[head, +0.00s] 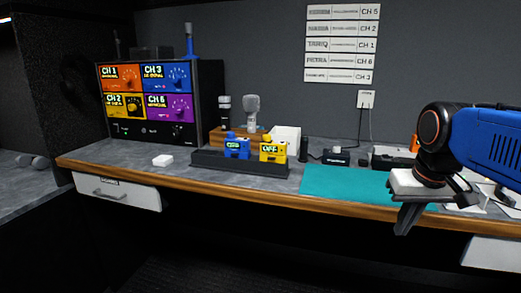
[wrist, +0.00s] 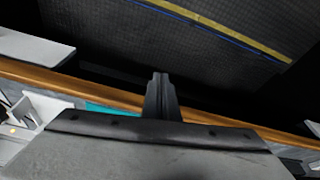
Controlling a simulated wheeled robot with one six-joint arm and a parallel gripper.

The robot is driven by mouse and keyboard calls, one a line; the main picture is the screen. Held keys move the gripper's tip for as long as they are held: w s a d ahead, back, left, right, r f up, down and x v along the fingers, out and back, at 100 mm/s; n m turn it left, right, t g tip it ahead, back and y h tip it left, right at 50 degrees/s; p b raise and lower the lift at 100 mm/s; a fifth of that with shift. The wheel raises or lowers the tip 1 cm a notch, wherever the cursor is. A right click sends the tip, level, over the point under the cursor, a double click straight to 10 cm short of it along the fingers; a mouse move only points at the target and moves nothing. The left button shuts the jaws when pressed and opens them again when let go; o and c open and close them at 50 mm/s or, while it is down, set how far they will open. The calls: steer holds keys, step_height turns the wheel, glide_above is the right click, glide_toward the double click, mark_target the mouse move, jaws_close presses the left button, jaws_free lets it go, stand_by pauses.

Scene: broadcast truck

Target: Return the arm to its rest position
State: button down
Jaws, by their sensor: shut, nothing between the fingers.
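My gripper (head: 404,218) hangs at the right in the head view, in front of the desk's wooden edge and beside the teal mat (head: 345,184). Its fingers point down and are shut with nothing between them. In the wrist view the closed fingers (wrist: 161,80) show at the centre, over the dark floor (wrist: 150,40). My blue and black arm comes in from the right edge of the head view; the rest of it is out of view.
A drawer (head: 117,193) is at the left front. Floor in front looks clear.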

steer(key=s+a+f+n+t, duration=0.1)
steer(key=s+a+f, duration=0.2)
steer(key=s+f, duration=0.7)
step_height(320, 180, down, 2)
steer(key=shift+f+t, duration=0.1)
steer(key=shift+t, duration=0.2)
steer(key=shift+s+a, duration=0.1)
